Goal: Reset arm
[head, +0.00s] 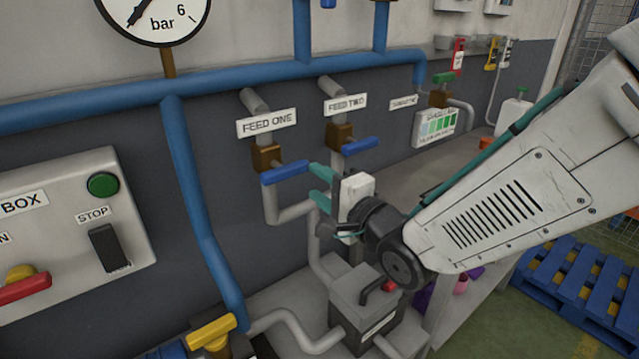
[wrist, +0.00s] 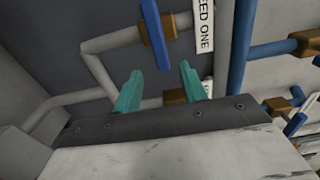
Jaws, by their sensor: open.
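My gripper (head: 321,186) is open, with its two teal fingers apart and nothing between them. In the head view it hangs just right of the blue lever (head: 285,172) on the FEED ONE valve and below the blue lever (head: 359,146) on the FEED TWO valve. Both levers lie nearly sideways across their pipes. In the wrist view the teal fingers (wrist: 160,88) point toward the wall, and the FEED ONE lever (wrist: 156,35) is beyond their tips. I cannot tell how wide the gap to it is. My white arm reaches in from the right.
A yellow-handled valve (head: 212,331) is at the bottom. A grey box with a handle (head: 368,300) stands below my gripper. Blue pallets (head: 580,285) lie on the floor at right.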

